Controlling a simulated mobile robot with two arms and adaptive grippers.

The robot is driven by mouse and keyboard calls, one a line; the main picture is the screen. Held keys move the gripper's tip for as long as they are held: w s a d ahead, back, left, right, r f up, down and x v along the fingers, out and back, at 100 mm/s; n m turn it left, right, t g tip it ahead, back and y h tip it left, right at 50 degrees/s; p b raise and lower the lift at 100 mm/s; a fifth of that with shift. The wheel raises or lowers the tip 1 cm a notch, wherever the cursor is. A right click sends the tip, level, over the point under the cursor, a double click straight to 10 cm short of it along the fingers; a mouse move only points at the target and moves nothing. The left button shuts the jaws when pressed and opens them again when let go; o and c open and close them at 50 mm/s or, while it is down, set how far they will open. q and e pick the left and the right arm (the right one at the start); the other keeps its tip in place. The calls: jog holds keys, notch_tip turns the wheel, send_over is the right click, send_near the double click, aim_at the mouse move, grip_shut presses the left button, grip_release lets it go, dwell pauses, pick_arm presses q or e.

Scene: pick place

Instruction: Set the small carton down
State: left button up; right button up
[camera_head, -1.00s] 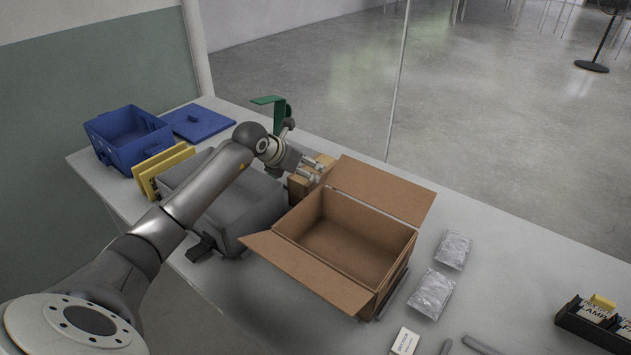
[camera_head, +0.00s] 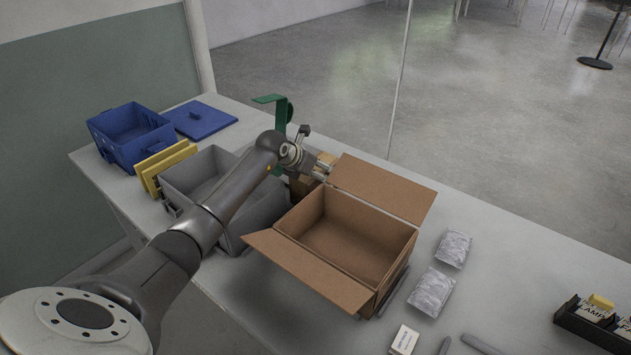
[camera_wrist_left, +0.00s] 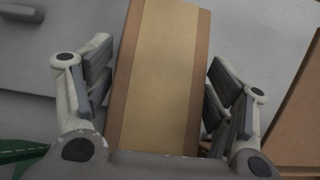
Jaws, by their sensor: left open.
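The small carton (camera_head: 303,186) is brown and stands on the table behind the large open cardboard box (camera_head: 352,242), largely hidden by my left gripper in the head view. In the left wrist view the carton (camera_wrist_left: 160,75) fills the middle, with a broad tan tape strip along it. My left gripper (camera_head: 322,166) is at the carton. In the wrist view its open fingers (camera_wrist_left: 160,88) lie on either side of the carton, with narrow gaps. Whether the carton's underside rests fully on the table is hidden. My right gripper is not seen.
A grey tote (camera_head: 196,176) stands left of the carton, partly behind my arm. A green tape dispenser (camera_head: 280,115) stands close behind the gripper. The large box's raised flap (camera_head: 382,187) is close on the right. Two silver pouches (camera_head: 432,291) lie farther right.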

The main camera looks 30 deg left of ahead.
pick_arm(q)
jog(key=c, duration=1.1)
jog(key=shift+r, duration=0.1)
jog(key=shift+c, duration=0.6)
